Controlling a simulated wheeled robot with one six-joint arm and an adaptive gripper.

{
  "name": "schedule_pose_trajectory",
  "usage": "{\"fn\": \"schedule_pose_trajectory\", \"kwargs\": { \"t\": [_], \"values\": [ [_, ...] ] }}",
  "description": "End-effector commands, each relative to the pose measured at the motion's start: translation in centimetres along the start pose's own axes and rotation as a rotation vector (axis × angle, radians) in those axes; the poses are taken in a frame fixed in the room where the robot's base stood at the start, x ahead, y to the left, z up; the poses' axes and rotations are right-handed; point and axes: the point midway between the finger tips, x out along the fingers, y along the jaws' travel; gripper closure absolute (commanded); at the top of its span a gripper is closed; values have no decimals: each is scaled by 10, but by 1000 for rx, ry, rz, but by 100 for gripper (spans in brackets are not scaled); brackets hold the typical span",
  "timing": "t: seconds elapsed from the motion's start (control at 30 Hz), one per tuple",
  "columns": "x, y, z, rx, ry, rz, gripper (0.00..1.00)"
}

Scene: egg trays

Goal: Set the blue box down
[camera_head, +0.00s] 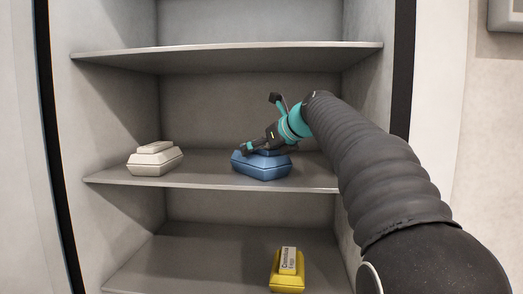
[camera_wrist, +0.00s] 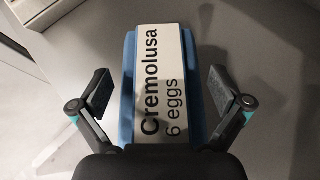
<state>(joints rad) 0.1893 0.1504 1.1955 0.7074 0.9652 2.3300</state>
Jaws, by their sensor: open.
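The blue box (camera_head: 262,167) is an egg carton resting on the middle shelf (camera_head: 205,181), right of its centre. In the wrist view the blue box (camera_wrist: 130,75) shows its white label reading "Cremolusa 6 eggs". My gripper (camera_head: 262,148) is at the top of the box in the head view. In the wrist view my gripper (camera_wrist: 160,93) is open, with one finger on each side of the box and a visible gap on both sides. The near end of the box is hidden by the gripper body.
A white egg carton (camera_head: 154,158) sits to the left on the same shelf, with clear room between. A yellow carton (camera_head: 287,272) stands on the lower shelf. The upper shelf (camera_head: 225,58) runs above my gripper. The cabinet's side walls bound the shelves.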

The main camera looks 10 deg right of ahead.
Motion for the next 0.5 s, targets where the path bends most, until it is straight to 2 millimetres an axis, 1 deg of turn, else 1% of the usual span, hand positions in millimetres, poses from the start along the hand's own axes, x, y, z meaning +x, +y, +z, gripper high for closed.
{"fn": "schedule_pose_trajectory", "kwargs": {
  "t": [0.17, 0.5],
  "values": [
    [-20, 0, 1, -1, 0, -2, 0],
    [-87, -1, 1, 0, -1, -3, 0]
  ]
}}
